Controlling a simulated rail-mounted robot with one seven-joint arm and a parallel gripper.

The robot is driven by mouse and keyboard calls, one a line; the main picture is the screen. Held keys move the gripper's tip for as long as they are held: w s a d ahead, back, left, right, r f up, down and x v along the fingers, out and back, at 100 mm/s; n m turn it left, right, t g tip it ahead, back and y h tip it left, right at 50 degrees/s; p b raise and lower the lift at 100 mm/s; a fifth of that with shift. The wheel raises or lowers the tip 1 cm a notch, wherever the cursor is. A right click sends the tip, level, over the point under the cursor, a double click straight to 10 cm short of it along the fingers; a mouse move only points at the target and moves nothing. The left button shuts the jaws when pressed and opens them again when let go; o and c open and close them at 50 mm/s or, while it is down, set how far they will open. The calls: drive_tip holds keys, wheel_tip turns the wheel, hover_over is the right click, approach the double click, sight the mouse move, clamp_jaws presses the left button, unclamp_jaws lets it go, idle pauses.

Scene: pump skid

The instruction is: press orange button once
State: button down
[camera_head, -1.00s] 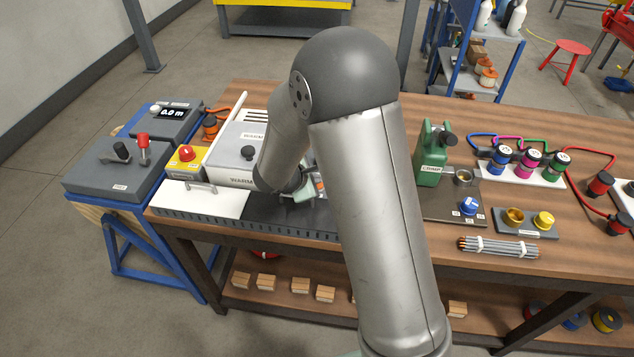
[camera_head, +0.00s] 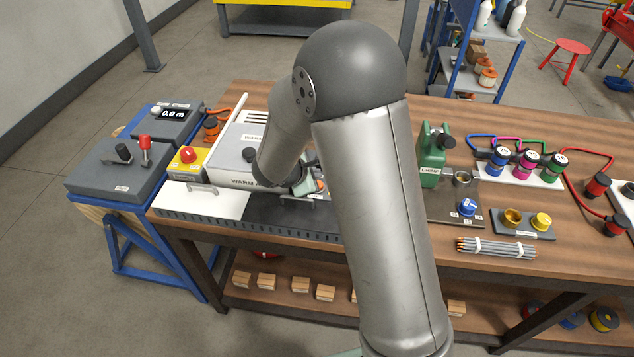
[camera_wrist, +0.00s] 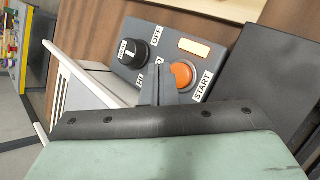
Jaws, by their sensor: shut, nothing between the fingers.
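The orange button (camera_wrist: 183,74) is round and sits on a grey control panel in the wrist view, beside a "START" label. My gripper (camera_wrist: 157,72) is shut and empty. Its fingertips point at the panel and overlap the button's left edge in the picture. I cannot tell whether they touch it. In the head view my arm covers most of this panel and the gripper is largely hidden.
A black rotary knob (camera_wrist: 132,53) is left of the button, and a pale rectangular lamp (camera_wrist: 194,47) is above it. A dark plate (camera_wrist: 268,80) stands to the right. In the head view, a yellow box with a red button (camera_head: 187,160) sits farther left.

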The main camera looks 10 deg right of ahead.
wheel_tip(320, 180, up, 4)
drive_tip(key=shift+r+p, duration=0.15)
drive_tip(key=shift+p, duration=1)
drive_tip(key=s+d+r+m+g, duration=0.3)
drive_tip(key=s+d+r+m, duration=0.25)
drive_tip(key=s, duration=0.25)
drive_tip(key=s+a+r+m+g+y, duration=0.1)
drive_tip(key=s+a+r+m+y, duration=0.1)
drive_tip(key=s+m, duration=0.4)
drive_tip(key=s+a+r+m+g+y, duration=0.1)
drive_tip(key=s+m+y, duration=0.3)
drive_tip(key=s, duration=1.1)
drive_tip(key=shift+a+r+m+g+y, duration=0.3)
drive_tip(key=shift+a+r+m+y, duration=0.1)
drive_tip(key=shift+a+m, duration=0.6)
